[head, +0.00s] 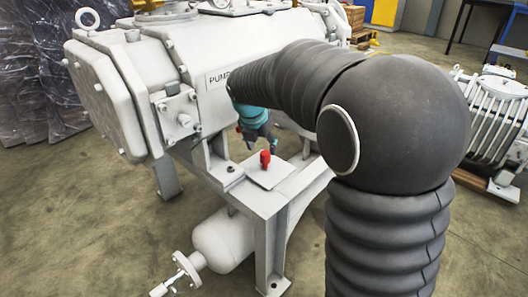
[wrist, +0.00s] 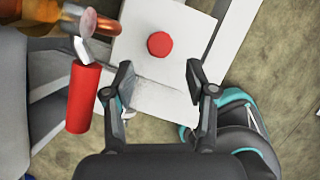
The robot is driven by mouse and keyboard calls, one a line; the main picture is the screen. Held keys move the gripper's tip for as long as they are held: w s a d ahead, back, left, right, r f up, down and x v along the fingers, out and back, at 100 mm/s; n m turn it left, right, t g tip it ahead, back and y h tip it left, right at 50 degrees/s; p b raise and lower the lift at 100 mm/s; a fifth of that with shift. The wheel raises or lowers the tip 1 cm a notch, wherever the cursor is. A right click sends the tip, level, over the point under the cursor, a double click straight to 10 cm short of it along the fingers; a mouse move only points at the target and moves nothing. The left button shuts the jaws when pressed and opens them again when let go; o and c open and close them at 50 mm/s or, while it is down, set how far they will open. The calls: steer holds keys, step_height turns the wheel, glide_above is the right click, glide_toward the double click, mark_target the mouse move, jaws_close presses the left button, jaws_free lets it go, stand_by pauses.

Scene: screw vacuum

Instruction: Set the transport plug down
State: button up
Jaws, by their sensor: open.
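The red transport plug (head: 265,159) stands upright on a flat light-grey plate (head: 256,178) on the pump's frame. In the wrist view the plug (wrist: 158,45) shows from above as a red disc on the plate (wrist: 140,22). My gripper (head: 259,143) is above and behind the plug in the head view. In the wrist view my gripper (wrist: 160,76) is open, its two fingers apart with nothing between them. The plug lies just beyond the fingertips there, apart from both fingers.
The grey pump (head: 130,75) stands behind and left of the plate. In the wrist view a red handle (wrist: 84,98) and a copper-coloured fitting (wrist: 92,22) are left of my gripper. A ribbed grey machine (head: 497,110) stands at the right. Floor (head: 75,225) is clear at front left.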

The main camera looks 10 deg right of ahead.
steer(key=s+d+r+m, duration=0.2)
steer(key=s+r+m, duration=0.5)
steer(key=s, duration=0.2)
steer(key=s+d+f+m+t+y, duration=0.1)
steer(key=s+f+m, duration=0.1)
steer(key=s+m, duration=0.9)
steer(key=s+f+m+y, duration=0.1)
steer(key=s+f+m, duration=0.1)
steer(key=s+m, duration=0.9)
steer(key=shift+d+f+m+t+p, duration=0.15)
steer(key=shift+d+m+t+p, duration=0.15)
steer(key=shift+d+t, duration=0.1)
